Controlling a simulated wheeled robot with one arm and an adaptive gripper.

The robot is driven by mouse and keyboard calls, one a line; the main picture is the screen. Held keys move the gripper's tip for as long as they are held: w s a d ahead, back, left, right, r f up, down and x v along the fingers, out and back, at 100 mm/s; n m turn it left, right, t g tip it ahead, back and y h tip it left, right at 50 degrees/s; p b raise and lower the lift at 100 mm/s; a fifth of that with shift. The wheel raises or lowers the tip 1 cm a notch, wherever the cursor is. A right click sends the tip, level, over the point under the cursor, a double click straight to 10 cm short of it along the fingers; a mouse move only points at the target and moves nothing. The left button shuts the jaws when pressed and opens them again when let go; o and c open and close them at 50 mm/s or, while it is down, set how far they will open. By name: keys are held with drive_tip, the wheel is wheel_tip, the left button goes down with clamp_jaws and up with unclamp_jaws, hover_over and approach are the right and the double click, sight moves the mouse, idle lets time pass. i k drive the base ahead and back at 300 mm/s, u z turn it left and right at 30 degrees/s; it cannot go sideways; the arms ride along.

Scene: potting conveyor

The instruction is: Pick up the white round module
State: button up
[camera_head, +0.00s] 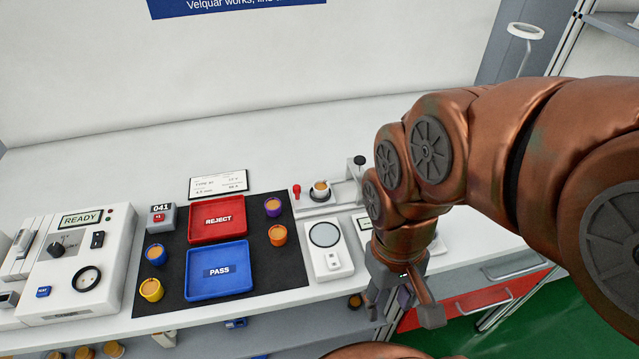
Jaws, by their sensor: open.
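The white round module (320,190) with an orange-brown top sits in a small white fixture (318,204) with a red-knobbed lever, behind the right end of the dark mat. My gripper (404,312) points down over the front edge of the bench, in front and to the right of the module and well apart from it. Its fingers are spread. A small purplish patch shows between them, and I cannot tell what it is. Part of the fixture's right side is close to my arm in the picture.
The dark mat (170,290) holds a red REJECT tray (243,232), a blue PASS tray (190,275) and purple, orange, blue and yellow modules. A white device with a round plate (334,262) stands between mat and gripper. A tester (60,295) stands left. The bench behind is clear.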

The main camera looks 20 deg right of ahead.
sight(321, 186)
drive_tip(key=k, duration=1.65)
drive_tip(key=z, duration=1.1)
drive_tip(key=i, duration=2)
drive_tip(key=u, duration=4.35)
